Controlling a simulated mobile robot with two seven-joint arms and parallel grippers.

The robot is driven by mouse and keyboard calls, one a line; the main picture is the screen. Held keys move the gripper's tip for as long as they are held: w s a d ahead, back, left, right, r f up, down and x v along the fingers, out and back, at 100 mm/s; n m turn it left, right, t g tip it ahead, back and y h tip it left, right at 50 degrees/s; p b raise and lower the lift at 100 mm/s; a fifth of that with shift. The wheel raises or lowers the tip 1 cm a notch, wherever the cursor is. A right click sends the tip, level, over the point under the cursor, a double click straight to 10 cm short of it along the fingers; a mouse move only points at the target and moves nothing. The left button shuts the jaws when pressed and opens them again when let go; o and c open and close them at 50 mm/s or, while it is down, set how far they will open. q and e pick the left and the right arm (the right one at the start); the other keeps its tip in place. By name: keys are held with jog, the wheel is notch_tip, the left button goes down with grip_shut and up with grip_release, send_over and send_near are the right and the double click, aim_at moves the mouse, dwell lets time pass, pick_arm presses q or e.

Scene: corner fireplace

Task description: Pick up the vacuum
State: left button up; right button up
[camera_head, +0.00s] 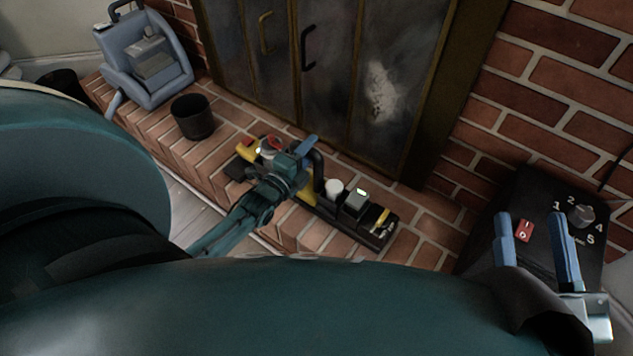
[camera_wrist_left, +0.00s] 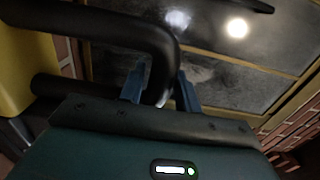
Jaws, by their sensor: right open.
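A yellow and black appliance (camera_head: 378,222) with a curved black handle lies along the brick hearth; it appears to be the vacuum. My left gripper (camera_head: 302,152) is at its black handle. In the left wrist view, the black handle (camera_wrist_left: 150,38) curves down between the two blue fingers (camera_wrist_left: 160,90), with yellow body (camera_wrist_left: 22,75) at the left edge. The fingers are apart around the handle; whether they press on it cannot be seen. My right gripper (camera_head: 537,240) is open and empty at the lower right. My own arm hides part of the vacuum.
A dark box (camera_head: 540,195) with a numbered dial and red switch stands behind my right gripper. A black cup-like bin (camera_head: 192,118) and a blue-grey container (camera_head: 145,60) stand on the hearth (camera_head: 225,148) to the left. Glass fireplace doors (camera_head: 340,70) rise close behind the vacuum.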

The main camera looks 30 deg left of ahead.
pick_arm(q)
grip_shut()
pick_arm(e)
jog(key=shift+f, duration=0.4)
